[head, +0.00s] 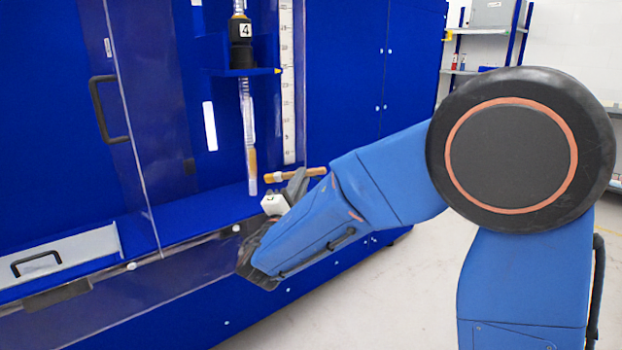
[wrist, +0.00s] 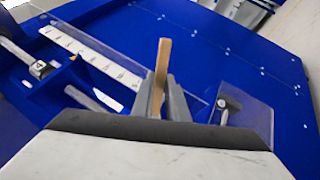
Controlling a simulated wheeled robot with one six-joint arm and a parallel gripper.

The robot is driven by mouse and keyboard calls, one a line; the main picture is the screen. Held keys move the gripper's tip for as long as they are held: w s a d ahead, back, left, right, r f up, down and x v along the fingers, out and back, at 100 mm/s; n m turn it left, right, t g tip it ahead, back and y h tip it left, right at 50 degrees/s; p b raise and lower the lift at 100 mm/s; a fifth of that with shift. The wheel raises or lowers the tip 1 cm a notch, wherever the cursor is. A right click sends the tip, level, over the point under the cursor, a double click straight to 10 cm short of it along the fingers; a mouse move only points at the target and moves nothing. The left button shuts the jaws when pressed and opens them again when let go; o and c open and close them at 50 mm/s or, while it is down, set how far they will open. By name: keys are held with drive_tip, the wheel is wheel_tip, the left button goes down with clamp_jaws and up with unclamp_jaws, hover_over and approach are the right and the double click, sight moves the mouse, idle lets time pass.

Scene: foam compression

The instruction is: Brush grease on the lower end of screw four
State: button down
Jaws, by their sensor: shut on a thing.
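Screw four (head: 247,115) hangs upright through a black collar marked 4 on a blue bracket. Its upper length is silvery, a tan-brown band (head: 252,160) covers part of its lower length, and the tip below is pale. My gripper (head: 297,185) is shut on a brush (head: 285,176) with an orange-brown handle, lying nearly level to the right of the screw's lower end. In the head view a gap shows between brush and screw. In the wrist view the wooden brush handle (wrist: 160,75) stands between the fingers (wrist: 160,98). The bristles are hard to make out.
A white ruler (head: 287,80) stands right of the screw; it also shows in the wrist view (wrist: 95,58). A clear panel (head: 130,120) with a black handle is at left. A grey drawer front (head: 60,260) is at lower left. Open floor lies at right.

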sight(288, 176)
drive_tip(key=shift+w+a, duration=0.5)
drive_tip(key=shift+w, duration=0.3)
drive_tip(key=shift+w+a, duration=0.55)
drive_tip(key=shift+w, duration=0.2)
drive_tip(key=shift+w+a, duration=0.5)
drive_tip(key=shift+w, duration=0.3)
drive_tip(key=shift+w+a, duration=0.45)
drive_tip(key=shift+w, duration=0.2)
drive_tip(key=shift+f, duration=0.1)
drive_tip(key=shift+s+f, duration=0.1)
drive_tip(key=shift+f, duration=0.4)
drive_tip(key=shift+r, duration=0.6)
idle(2.0)
